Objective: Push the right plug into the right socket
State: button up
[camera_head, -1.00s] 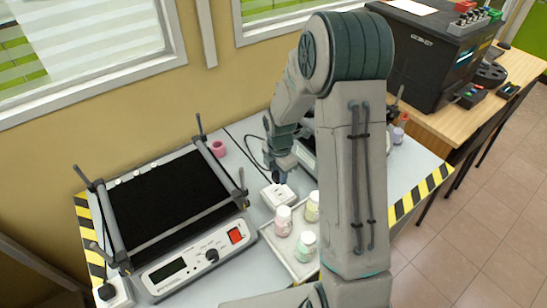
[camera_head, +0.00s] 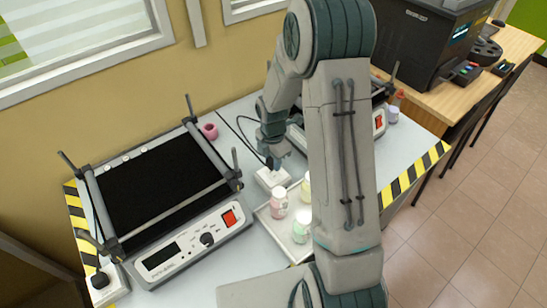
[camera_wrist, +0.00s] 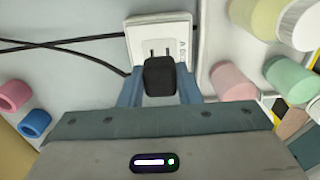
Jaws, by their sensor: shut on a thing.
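My gripper (camera_head: 271,158) is shut on a black plug (camera_wrist: 160,76), which sits between its two blue fingers in the wrist view. The right socket is a white block on the table (camera_head: 272,179), just below my gripper in the head view. In the wrist view, the white socket (camera_wrist: 159,32) lies just beyond the plug, with slots visible on its face above the plug. I cannot tell whether the plug touches the socket.
A shaker with a black platform (camera_head: 155,185) stands at left, with another white socket (camera_head: 108,287) holding a plug at its front corner. A tray (camera_head: 272,228) with capped jars, including a pink one (camera_head: 278,203), lies close to the right socket. Black cables (camera_wrist: 70,42) run left.

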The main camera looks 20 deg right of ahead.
aim_at(273, 173)
jog(key=shift+f+b, duration=0.85)
jog(key=shift+f, duration=0.7)
jog(key=shift+d+f+b, duration=0.1)
jog(key=shift+f+b, duration=0.4)
jog(key=shift+f, duration=0.1)
dwell(1.1)
jog(key=o, duration=1.1)
jog(key=shift+r, duration=0.1)
notch_tip(273, 173, up, 14)
jog(key=shift+f, duration=0.15)
